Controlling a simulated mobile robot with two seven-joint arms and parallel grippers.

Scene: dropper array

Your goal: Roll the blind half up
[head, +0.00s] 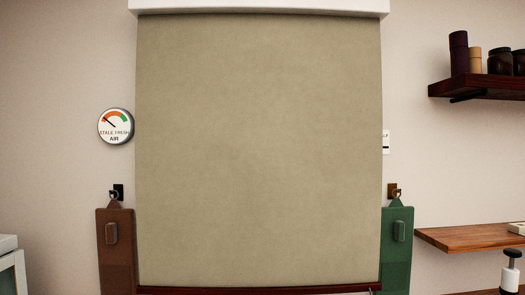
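A beige roller blind (258,150) hangs flat in the middle of the head view, lowered over a tall area of wall. Its white top casing (260,7) runs across the upper edge of the view. A dark red-brown bar (255,290) lies along the blind's lower edge, at the bottom of the view. What is behind the blind is hidden. Neither of my grippers shows in this view.
A brown bag-like holder (117,260) and a green one (397,260) hang on hooks beside the blind. A round air gauge (116,126) is at left, its needle toward STALE. A dark shelf (480,88) with jars and a wooden shelf (470,238) project at right.

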